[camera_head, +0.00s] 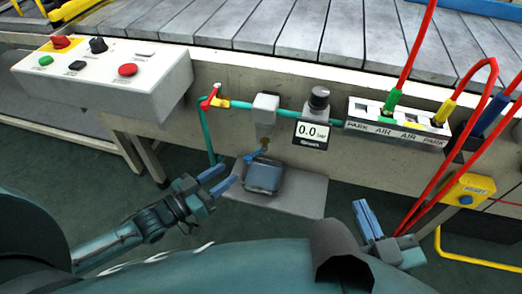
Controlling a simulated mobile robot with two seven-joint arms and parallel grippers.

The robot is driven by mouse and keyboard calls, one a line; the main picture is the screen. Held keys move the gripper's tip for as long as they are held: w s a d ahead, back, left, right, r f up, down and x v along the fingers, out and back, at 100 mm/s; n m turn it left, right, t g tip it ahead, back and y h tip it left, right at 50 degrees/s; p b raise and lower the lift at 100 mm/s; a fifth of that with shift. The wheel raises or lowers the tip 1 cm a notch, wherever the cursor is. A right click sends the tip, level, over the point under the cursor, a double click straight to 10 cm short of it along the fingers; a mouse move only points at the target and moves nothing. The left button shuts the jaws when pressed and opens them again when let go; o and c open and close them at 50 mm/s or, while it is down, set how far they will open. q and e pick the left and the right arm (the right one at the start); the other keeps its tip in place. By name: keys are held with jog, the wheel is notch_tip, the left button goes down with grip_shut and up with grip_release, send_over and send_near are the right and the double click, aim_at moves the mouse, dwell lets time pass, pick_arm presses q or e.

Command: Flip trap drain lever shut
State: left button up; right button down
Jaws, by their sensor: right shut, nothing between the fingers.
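The trap drain lever (254,156) is a small blue handle slanting down to the left under the grey trap (265,107) on the teal air line. A blue-grey container (264,177) stands below it on a grey plate. My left gripper (226,177) is open and empty, to the left of and lower in the picture than the lever, apart from it. My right gripper (360,204) is shut and empty, low at the right of the container. The small size of the lever makes its exact angle to the pipe hard to tell.
A red valve lever (209,97) sits left of the trap. A gauge reading 0.0 (311,131) and black knob (319,98) are right of it. Red hoses (463,130) hang at the right near the PARK/AIR block (385,128). A button box (103,73) juts out at left.

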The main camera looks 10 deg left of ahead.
aim_at(251, 156)
pick_arm(q)
jog(key=b+x, duration=0.2)
jog(key=x, duration=0.8)
jog(key=shift+w+d+f+b, duration=0.1)
jog(key=shift+w+d+b, duration=0.2)
jog(key=shift+b, duration=0.1)
jog(key=shift+w+d, duration=0.25)
jog(key=shift+w, duration=0.15)
pick_arm(e)
jog(key=shift+s+a+n+t+y, duration=0.2)
jog(key=shift+a+n+t+y, duration=0.4)
jog(key=shift+y, duration=0.4)
pick_arm(q)
grip_shut()
pick_arm(e)
jog(key=shift+f, duration=0.1)
